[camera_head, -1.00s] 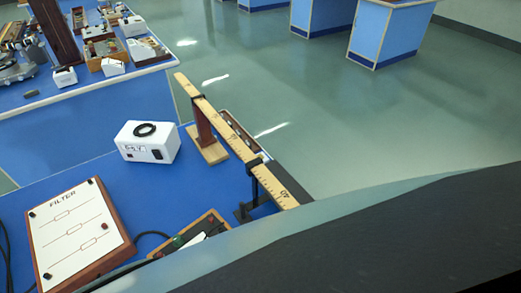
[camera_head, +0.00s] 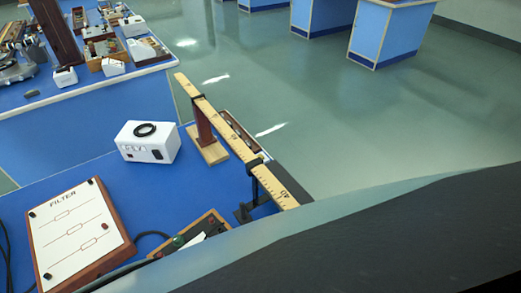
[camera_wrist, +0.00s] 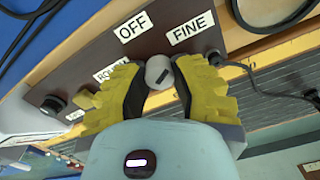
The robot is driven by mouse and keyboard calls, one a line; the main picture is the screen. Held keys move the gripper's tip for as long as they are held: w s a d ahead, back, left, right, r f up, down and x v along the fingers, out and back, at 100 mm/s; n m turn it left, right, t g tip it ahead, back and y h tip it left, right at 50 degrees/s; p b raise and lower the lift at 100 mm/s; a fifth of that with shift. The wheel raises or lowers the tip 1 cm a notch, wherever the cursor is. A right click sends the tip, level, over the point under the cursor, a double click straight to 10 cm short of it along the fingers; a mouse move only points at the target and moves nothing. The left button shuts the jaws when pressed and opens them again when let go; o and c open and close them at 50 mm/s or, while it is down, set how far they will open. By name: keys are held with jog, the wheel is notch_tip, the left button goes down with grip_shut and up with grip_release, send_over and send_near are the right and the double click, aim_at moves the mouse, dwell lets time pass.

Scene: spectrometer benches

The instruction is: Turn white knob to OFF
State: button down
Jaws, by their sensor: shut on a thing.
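The pale grey-white knob (camera_wrist: 158,72) sits on a dark brown panel (camera_wrist: 85,62) in the wrist view. An OFF label (camera_wrist: 134,27) lies above and to the left of the knob, and a FINE label (camera_wrist: 192,27) above and to the right. A third label (camera_wrist: 110,73), partly covered, lies left of it and seems to read ROUGH. My gripper (camera_wrist: 155,88), with yellow-backed black fingers, is shut on the knob from both sides. My gripper and the knob cannot be made out in the head view.
In the head view, a FILTER board (camera_head: 78,228), a white box (camera_head: 146,145) with a black ring on top and a raised wooden ruler (camera_head: 233,130) stand on the blue bench (camera_head: 100,172). Cables lie beside the knob's panel in the wrist view.

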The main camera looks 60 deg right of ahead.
jog(key=shift+w+n, duration=0.1)
jog(key=shift+n, duration=0.3)
jog(key=shift+d+n, duration=0.1)
jog(key=shift+n, duration=0.5)
jog(key=n, duration=0.3)
jog(key=shift+b, duration=0.4)
jog(key=n+b, duration=0.1)
jog(key=n, duration=0.5)
jog(key=shift+n, duration=0.3)
jog(key=c, duration=0.7)
grip_release()
jog(key=shift+r, duration=0.1)
